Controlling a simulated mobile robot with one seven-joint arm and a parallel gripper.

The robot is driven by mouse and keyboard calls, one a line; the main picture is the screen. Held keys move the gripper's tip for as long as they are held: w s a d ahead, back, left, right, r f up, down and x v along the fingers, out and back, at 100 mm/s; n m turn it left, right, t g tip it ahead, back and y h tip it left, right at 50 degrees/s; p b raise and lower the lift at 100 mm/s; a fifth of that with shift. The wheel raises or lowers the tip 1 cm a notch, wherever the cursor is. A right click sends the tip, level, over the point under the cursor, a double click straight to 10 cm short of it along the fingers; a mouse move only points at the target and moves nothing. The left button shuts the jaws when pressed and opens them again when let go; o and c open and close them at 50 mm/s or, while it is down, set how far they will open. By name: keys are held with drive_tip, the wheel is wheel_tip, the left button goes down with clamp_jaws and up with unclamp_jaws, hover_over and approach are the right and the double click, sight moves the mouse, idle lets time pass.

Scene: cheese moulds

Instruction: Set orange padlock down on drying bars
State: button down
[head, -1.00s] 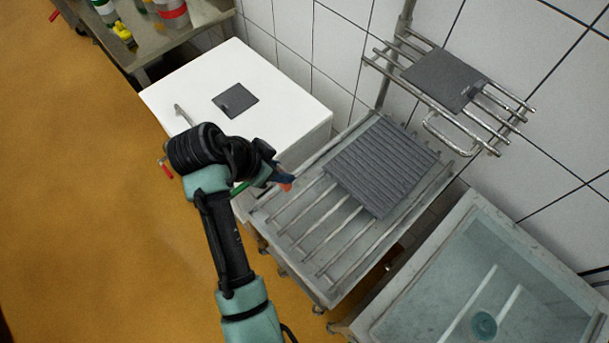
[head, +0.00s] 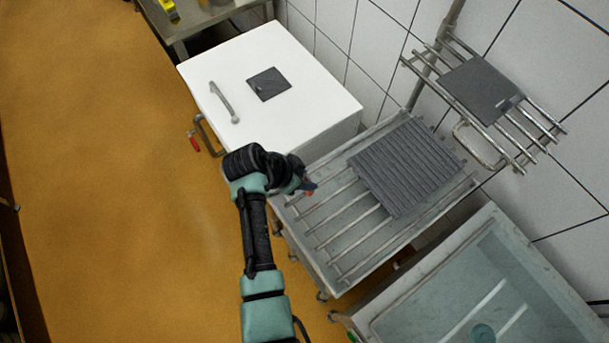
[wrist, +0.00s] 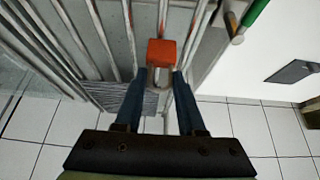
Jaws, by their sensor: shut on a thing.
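My gripper (wrist: 160,78) has two blue fingers shut on the orange padlock (wrist: 161,52), gripping it at its grey shackle. The orange body points away from my gripper, beyond the fingertips. In the head view my gripper (head: 306,187) is at the left end of the drying bars (head: 330,217), with only a speck of orange showing. The drying bars are parallel metal rods across a pale tray-like frame. They also show behind the padlock in the wrist view (wrist: 92,30). The padlock looks held above them; the height of the gap I cannot tell.
A grey ribbed mat (head: 405,165) covers the bars' right part; the left bars are bare. A white chest (head: 225,65) stands at the back left. A wall rack (head: 532,135) holds a grey plate (head: 481,88). A sink (head: 440,305) is at the lower right.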

drive_tip(key=shift+f, duration=0.2)
drive_tip(key=c, duration=0.5)
unclamp_jaws()
drive_tip(key=shift+r, duration=0.1)
drive_tip(key=shift+r, duration=0.1)
drive_tip(key=b+v, duration=0.2)
drive_tip(key=v, duration=1)
drive_tip(key=w+r+n+t+y, duration=0.15)
drive_tip(key=w+r+t, duration=0.25)
drive_tip(key=r, duration=0.5)
drive_tip(key=w+d+r+n+t+y, duration=0.1)
drive_tip(key=w+r+n+t, duration=0.2)
drive_tip(key=r, duration=0.6)
drive_tip(key=w+r+t+y, duration=0.1)
drive_tip(key=w+r+t, duration=0.35)
drive_tip(key=r, duration=0.55)
wheel_tip(320, 180, up, 15)
drive_tip(key=s+d+n+t, duration=0.3)
drive_tip(key=t, duration=0.2)
drive_tip(key=s+d+r+n+t+y, duration=0.1)
drive_tip(key=s+d+r+n+t, duration=0.1)
drive_tip(key=s+r+t, duration=0.5)
drive_tip(key=s+r+n, duration=0.1)
drive_tip(key=s+r, duration=0.4)
drive_tip(key=r, duration=0.4)
drive_tip(key=shift+s+r, duration=0.25)
drive_tip(key=shift+s, duration=0.05)
